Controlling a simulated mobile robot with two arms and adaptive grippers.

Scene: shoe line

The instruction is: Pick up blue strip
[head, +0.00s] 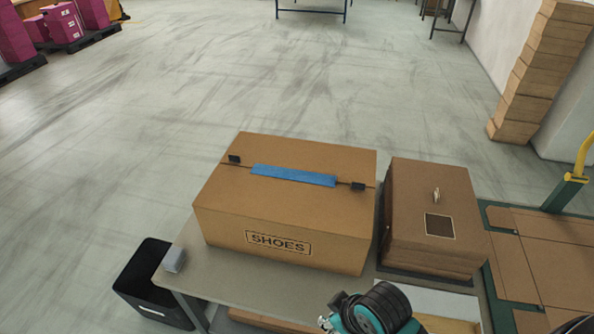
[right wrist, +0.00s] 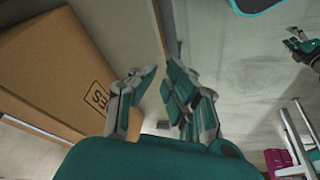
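The blue strip (head: 293,175) lies flat along the top of the brown cardboard box marked SHOES (head: 225,215), over its middle seam. A black clip (head: 234,160) is near its left end and another black clip (head: 358,186) near its right end. No gripper touches the strip. My right gripper (right wrist: 155,95) is open and empty in the right wrist view, beside the shoe box (right wrist: 60,60). Another gripper of mine, apparently the left (right wrist: 300,45), shows small at the right edge of that view; its opening is unclear. The strip is not visible there.
A brown box stack (head: 435,205) stands close to the right of the shoe box on the grey table (head: 225,285). A small grey block (head: 174,260) sits at the table's left edge, above a black bin (head: 150,290).

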